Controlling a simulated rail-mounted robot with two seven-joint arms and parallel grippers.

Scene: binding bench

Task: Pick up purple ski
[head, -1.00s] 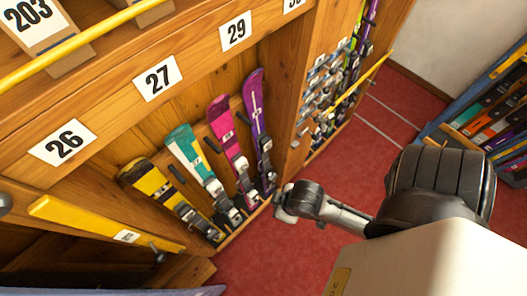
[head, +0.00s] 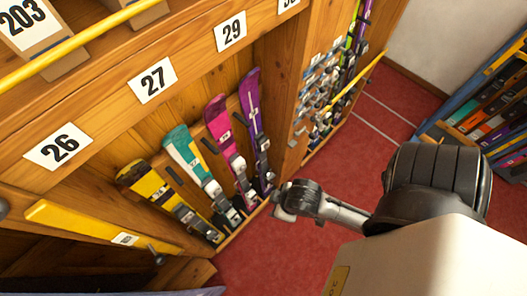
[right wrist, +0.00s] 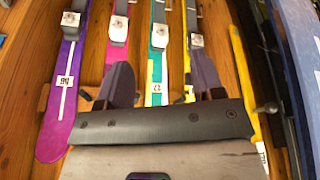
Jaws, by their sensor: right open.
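The purple ski (head: 252,112) leans upright in the wooden rack, at the right end of a row of short skis, in the head view. It shows at the left of the right wrist view (right wrist: 66,105), with a white number tag and a binding. My right gripper (right wrist: 162,66) is open and empty. In that view its two fingers lie to the right of the purple ski, on either side of the teal ski (right wrist: 157,75); contact cannot be told. In the head view my right arm's end is low, by the rack's foot, its fingers unclear. My left gripper is not in view.
A pink ski (head: 228,143) stands beside the purple one, then the teal ski and a yellow-black ski (head: 162,195). A wooden post (head: 287,100) is right of the purple ski. The red floor (head: 300,255) is open in front.

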